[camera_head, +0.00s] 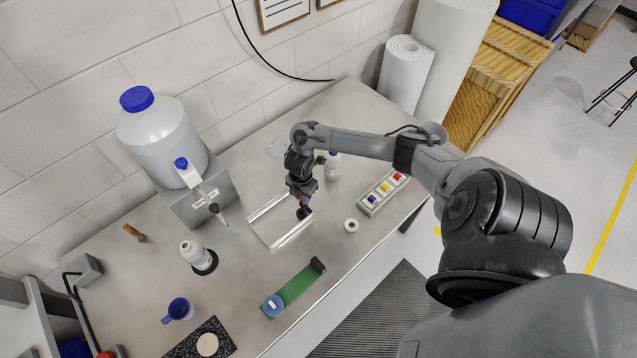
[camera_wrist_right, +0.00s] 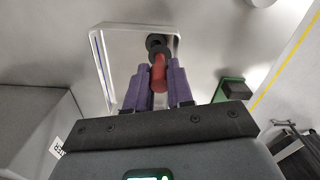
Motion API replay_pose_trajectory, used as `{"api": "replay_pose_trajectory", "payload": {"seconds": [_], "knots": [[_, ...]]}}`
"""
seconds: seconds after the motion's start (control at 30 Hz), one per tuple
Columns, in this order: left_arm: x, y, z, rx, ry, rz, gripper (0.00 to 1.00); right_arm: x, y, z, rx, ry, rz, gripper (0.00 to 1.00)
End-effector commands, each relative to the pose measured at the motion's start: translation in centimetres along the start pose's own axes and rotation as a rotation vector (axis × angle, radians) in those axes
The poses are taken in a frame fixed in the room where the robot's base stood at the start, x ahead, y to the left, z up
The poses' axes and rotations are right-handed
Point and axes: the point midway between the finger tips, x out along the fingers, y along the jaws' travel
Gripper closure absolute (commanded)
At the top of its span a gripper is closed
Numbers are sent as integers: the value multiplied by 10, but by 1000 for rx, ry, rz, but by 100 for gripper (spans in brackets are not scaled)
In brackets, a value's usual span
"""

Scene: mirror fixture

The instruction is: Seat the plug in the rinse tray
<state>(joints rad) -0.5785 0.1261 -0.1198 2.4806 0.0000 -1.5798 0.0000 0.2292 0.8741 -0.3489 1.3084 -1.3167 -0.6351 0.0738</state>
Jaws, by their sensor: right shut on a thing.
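The plug (camera_wrist_right: 158,76) has a red stem and a black round base. My right gripper (camera_head: 303,203) is shut on its stem, and the purple fingers show on both sides of it in the right wrist view. The plug's dark base (camera_head: 304,213) shows below the fingers in the head view. The rinse tray (camera_head: 292,236) is a shallow, pale, rimmed tray on the bench, and it also shows in the right wrist view (camera_wrist_right: 101,62). The plug is over the tray's right part; I cannot tell whether it touches the floor. No drain hole is visible. My left gripper is not in view.
A big jug (camera_head: 160,135) with a spigot stands on a metal stand (camera_head: 205,200) left of the tray. A white ring (camera_head: 351,225), a button box (camera_head: 381,193) and a green strip (camera_head: 297,286) lie right and in front. A bottle (camera_head: 333,166) stands behind.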

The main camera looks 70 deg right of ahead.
Motion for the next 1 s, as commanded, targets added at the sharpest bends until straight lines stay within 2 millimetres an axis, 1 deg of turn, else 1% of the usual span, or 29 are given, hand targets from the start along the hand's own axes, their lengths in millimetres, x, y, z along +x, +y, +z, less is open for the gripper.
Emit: {"api": "replay_pose_trajectory", "payload": {"seconds": [0.03, 0.1, 0.53, 0.77, 1.0], "knots": [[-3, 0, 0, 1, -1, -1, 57, -4, 4, -6, -2, 2, 1, 100], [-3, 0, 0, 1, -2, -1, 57, -6, 7, -9, -3, 1, 1, 100], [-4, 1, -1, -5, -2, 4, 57, -9, 9, -8, -3, 0, -1, 100], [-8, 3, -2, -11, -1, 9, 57, -11, 10, -9, -3, 0, 0, 100], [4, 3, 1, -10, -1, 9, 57, 6, 9, -9, -3, 0, -1, 100]]}}
